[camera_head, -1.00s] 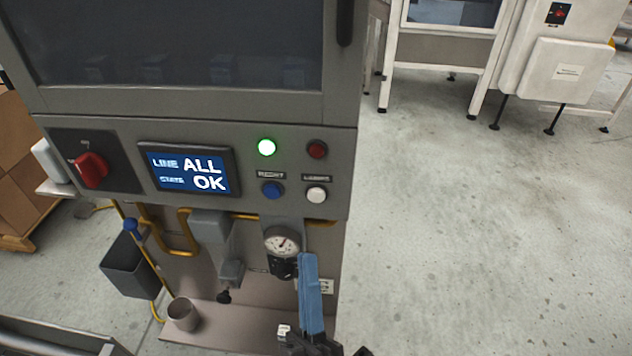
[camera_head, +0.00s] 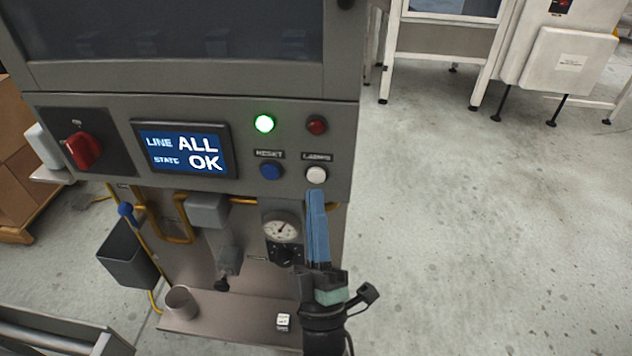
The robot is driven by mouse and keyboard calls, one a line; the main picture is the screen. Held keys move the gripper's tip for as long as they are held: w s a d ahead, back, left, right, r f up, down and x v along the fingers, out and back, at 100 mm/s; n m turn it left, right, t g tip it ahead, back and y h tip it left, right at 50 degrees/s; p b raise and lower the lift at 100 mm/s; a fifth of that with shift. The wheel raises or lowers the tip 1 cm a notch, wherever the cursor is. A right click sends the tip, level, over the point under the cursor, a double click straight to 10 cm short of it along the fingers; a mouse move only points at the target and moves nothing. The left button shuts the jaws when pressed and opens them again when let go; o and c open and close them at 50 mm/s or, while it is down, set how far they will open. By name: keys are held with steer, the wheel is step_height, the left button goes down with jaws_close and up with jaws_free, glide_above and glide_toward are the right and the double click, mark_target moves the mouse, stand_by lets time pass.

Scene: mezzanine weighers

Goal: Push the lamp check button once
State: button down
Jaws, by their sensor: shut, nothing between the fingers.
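The lamp check button is the white round button (camera_head: 316,175) under the label "LAMPS", at the lower right of the grey control panel (camera_head: 345,150). My gripper (camera_head: 316,194), with blue fingers pressed together, is shut and empty. Its tips point up the picture and appear just below the white button. A small gap shows between them in the picture; I cannot tell the depth. The blue reset button (camera_head: 270,171) is to the left of the white one. The green lamp (camera_head: 264,124) is lit and the red lamp (camera_head: 317,125) looks dark.
A display (camera_head: 182,149) reads "LINE STATE ALL OK". A red rotary switch (camera_head: 84,150) is at the panel's left. A pressure gauge (camera_head: 281,228) and yellow pipe (camera_head: 165,238) sit below the panel. The floor to the right is clear.

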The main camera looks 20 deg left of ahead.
steer(key=shift+w+a, duration=0.2)
steer(key=shift+w, duration=0.35)
steer(key=shift+w+b, duration=0.15)
steer(key=shift+b, duration=0.3)
stand_by(1.3)
steer(key=shift+w+a, duration=0.1)
steer(key=shift+w, duration=0.15)
steer(key=shift+w+a+b, duration=0.1)
steer(key=shift+w+b, duration=0.3)
steer(key=shift+b, duration=0.25)
stand_by(0.5)
steer(key=shift+s, duration=0.1)
steer(key=shift+s+d, duration=0.25)
steer(key=shift+s, duration=0.45)
steer(key=shift+s+p, duration=0.1)
steer(key=shift+p, duration=0.2)
